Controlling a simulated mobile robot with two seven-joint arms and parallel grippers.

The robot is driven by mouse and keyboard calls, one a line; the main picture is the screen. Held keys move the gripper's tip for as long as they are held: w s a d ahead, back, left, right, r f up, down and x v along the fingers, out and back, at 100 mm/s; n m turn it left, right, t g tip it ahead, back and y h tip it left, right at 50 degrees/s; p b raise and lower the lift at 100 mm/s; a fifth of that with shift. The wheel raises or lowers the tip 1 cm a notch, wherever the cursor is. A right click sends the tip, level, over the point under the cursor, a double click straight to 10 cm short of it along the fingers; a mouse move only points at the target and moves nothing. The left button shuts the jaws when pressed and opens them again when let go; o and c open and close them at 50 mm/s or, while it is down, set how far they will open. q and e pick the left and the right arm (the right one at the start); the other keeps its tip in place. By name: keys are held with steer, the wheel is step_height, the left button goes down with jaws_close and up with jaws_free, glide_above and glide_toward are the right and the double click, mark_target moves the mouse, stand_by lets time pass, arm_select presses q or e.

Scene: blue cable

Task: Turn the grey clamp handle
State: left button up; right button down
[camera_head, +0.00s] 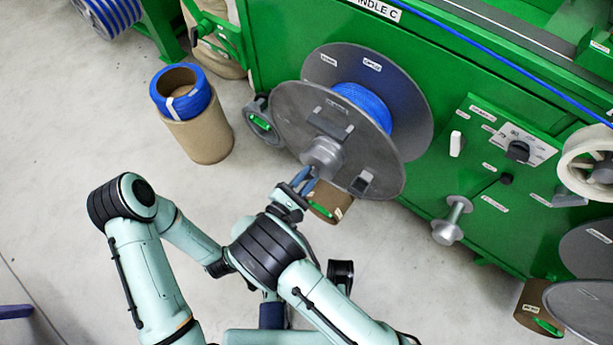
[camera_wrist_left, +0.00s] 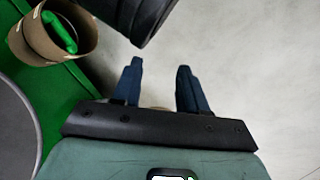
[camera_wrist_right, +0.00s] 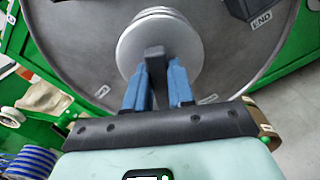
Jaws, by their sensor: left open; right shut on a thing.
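The grey clamp (camera_head: 322,157) sits at the centre of the large grey reel flange (camera_head: 290,105). In the right wrist view its round grey hub (camera_wrist_right: 190,45) fills the top middle, with a dark grey handle (camera_wrist_right: 154,60) sticking out towards me. My right gripper (camera_head: 308,175) is at the clamp. In the right wrist view its blue fingers (camera_wrist_right: 158,85) stand on both sides of the handle, shut on it. My left gripper (camera_wrist_left: 160,75) is open and empty over the floor in the left wrist view. I cannot make it out in the head view.
The reel carries blue cable (camera_head: 362,102) and hangs on a green machine (camera_head: 290,20). A cardboard drum (camera_head: 205,135) with a blue coil stands at left. A grey spindle (camera_head: 452,222) juts out at right.

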steer(key=m, duration=0.2)
steer(key=shift+m, duration=0.4)
steer(key=m, duration=0.3)
steer(key=shift+m+b, duration=0.3)
arm_select(q)
steer(key=shift+g, duration=0.5)
steer(key=s+f, duration=0.2)
steer(key=s+f+b, duration=0.1)
steer(key=shift+s+a, duration=0.15)
steer(key=shift+a, duration=0.1)
arm_select(e)
steer(key=m, duration=0.5)
steer(key=shift+m, duration=0.4)
steer(key=c, duration=1)
jaws_free()
steer(key=shift+w, duration=0.1)
steer(key=shift+o, duration=0.2)
